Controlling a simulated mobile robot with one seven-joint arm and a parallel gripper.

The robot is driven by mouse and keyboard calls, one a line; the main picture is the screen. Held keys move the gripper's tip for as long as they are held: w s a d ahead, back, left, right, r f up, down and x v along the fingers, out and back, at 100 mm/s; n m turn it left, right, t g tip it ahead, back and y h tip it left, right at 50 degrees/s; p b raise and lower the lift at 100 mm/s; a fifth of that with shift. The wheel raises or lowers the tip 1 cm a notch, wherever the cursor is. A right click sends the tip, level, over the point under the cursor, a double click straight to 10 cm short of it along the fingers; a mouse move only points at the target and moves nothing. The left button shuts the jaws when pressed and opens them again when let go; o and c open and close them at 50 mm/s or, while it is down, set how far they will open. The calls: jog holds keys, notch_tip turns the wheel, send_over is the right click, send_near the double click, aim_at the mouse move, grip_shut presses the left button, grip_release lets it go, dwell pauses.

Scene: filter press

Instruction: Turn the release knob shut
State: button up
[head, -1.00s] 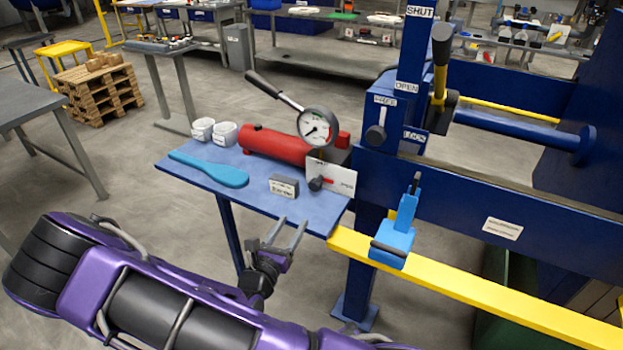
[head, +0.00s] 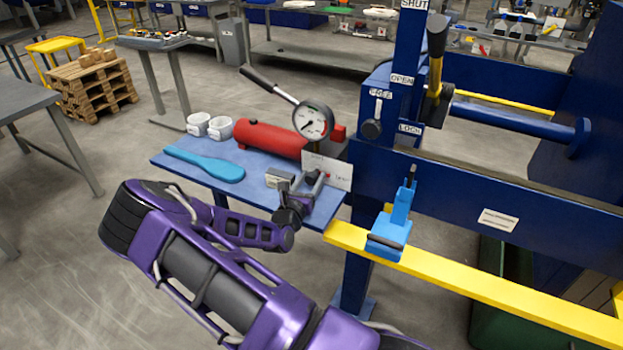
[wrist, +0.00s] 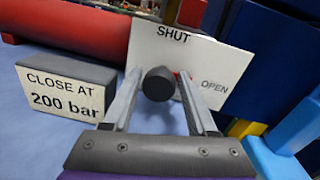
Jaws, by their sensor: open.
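The release knob (wrist: 158,84) is a black round knob in front of a white plate (wrist: 190,58) marked SHUT at the top and OPEN at the right. A red pointer (wrist: 184,77) shows beside the knob on its right, towards OPEN. My gripper (head: 307,182) is open at the plate. In the head view the gripper partly hides the knob. The red pump cylinder (head: 268,139) with a round gauge (head: 312,122) and long lever (head: 268,85) stands behind.
A small block (wrist: 66,88) reading CLOSE AT 200 bar stands close left of my gripper. A blue clamp (head: 392,228) on the yellow rail is at right.

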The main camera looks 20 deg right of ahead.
jog(key=shift+w+d, duration=0.1)
jog(key=shift+d, duration=0.05)
grip_shut()
